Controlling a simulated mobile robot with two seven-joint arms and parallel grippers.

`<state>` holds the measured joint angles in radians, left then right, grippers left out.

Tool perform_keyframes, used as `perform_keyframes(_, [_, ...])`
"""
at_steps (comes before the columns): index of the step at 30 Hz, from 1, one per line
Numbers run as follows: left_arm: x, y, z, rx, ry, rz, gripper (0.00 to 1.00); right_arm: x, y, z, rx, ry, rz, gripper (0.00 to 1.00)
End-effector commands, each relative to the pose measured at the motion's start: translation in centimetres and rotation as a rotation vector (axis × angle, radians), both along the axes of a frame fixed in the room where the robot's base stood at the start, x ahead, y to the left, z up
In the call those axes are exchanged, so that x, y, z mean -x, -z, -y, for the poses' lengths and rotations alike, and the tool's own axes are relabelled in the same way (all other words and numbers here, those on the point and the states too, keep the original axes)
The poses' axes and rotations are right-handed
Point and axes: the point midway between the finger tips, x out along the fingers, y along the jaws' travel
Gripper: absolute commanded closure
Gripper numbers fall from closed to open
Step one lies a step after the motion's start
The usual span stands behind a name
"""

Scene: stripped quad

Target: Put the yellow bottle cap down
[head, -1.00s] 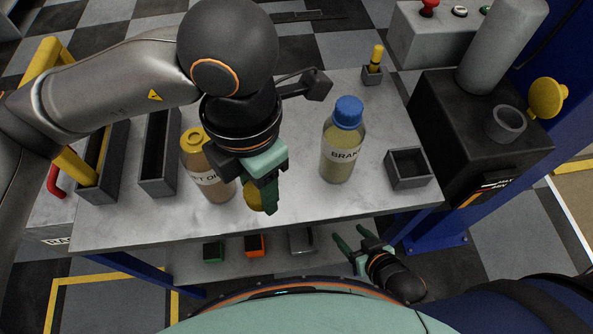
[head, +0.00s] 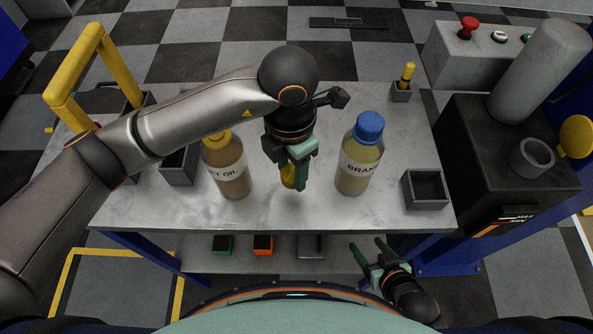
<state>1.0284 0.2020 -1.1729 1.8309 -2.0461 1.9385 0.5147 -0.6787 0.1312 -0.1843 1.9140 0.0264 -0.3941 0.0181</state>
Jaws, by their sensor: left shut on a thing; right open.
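The yellow bottle cap (head: 288,177) is between the fingers of my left gripper (head: 297,178). The gripper is shut on it and points down over the front middle of the grey table, between the two bottles. I cannot tell how far the cap is above the table top. My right gripper (head: 371,256) is open and empty, below the table's front edge at the right.
A brown-filled bottle (head: 230,170) with a yellow top stands left of the cap. A blue-capped bottle (head: 359,168) stands right of it. A small dark square bin (head: 424,189) is at the table's (head: 268,212) right. Bare table lies in front of the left gripper.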

Motion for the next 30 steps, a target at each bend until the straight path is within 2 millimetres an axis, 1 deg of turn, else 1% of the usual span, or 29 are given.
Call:
perform_keyframes(1, [-0.6,0.8,0.2,-0.002,-0.002,-0.004,1.00,0.0,-0.1,0.0,0.000,0.000,0.000,0.33])
perform_keyframes(3, [-1.3,1.6,0.4,-0.002,-0.001,-0.003,1.00,0.0,-0.2,0.0,0.000,0.000,0.000,0.33])
perform_keyframes(10, [-2.5,3.2,0.8,0.000,0.000,-0.001,1.00,0.0,-0.3,0.0,0.000,0.000,0.000,0.33])
perform_keyframes(16, [-2.4,5.8,0.8,0.000,0.001,-0.003,1.00,0.0,-1.1,0.0,0.000,0.000,0.000,0.33])
perform_keyframes(19, [-2.5,6.2,0.8,0.001,0.001,0.001,1.00,0.0,-1.1,0.0,0.000,0.000,0.000,0.33])
perform_keyframes(25, [-2.5,6.2,0.8,0.002,0.001,0.001,1.00,0.0,-1.0,0.0,0.000,0.000,0.000,0.33])
perform_keyframes(29, [-2.5,6.7,0.8,0.002,0.001,0.001,1.00,0.0,-0.5,0.0,0.000,0.000,0.000,0.33])
perform_keyframes(30, [-2.5,6.5,0.8,0.002,0.001,0.001,0.48,0.0,-0.6,0.0,0.000,0.000,0.000,0.33])
